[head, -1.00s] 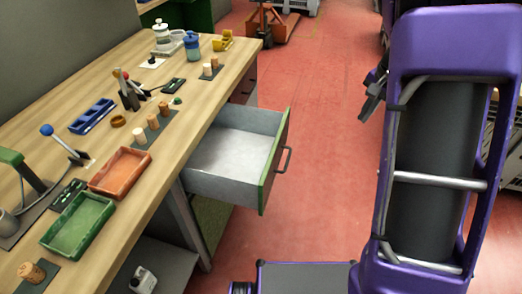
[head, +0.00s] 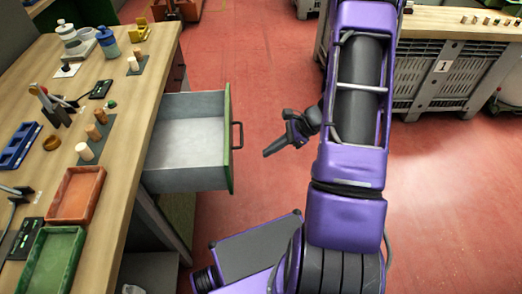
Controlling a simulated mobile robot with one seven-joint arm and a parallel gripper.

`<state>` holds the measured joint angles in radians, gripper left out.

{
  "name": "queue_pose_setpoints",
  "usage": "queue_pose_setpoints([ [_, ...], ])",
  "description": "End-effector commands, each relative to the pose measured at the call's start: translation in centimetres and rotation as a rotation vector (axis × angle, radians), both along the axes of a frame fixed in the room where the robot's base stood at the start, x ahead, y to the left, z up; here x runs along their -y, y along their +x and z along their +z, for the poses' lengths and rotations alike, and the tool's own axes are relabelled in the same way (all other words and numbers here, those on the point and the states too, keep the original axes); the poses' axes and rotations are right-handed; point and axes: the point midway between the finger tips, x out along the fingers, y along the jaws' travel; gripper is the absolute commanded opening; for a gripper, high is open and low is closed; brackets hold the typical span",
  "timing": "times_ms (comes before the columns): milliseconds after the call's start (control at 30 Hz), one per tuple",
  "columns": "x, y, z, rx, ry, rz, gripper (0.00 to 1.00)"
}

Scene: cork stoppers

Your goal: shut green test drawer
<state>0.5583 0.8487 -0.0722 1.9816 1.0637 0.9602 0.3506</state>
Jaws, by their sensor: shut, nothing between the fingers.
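The green-fronted drawer (head: 230,140) stands pulled well out from the workbench in the head view. Its grey inside (head: 188,142) looks empty, and a dark bar handle (head: 239,135) sits on its front. My gripper (head: 267,153) is to the right of the drawer front, apart from the handle, with clear floor showing between them. Its fingers point left toward the drawer and are shut with nothing held.
The wooden workbench (head: 119,165) carries an orange tray (head: 76,194), a green tray (head: 50,262), a blue tray (head: 18,147) and several corks. Grey crates (head: 440,85) stand at the back right. Red floor (head: 240,60) is open beyond the drawer.

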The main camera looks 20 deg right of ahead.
Motion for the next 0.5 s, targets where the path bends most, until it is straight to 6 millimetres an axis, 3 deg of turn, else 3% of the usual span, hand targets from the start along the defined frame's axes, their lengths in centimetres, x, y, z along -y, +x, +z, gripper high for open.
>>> queue_pose_setpoints([
  [367, -5.5, 1.6, -5.8, -0.002, 0.001, 0.005, 0.00],
  [500, -7.5, 2.4, -5.4, 0.001, -0.001, 0.006, 0.00],
])
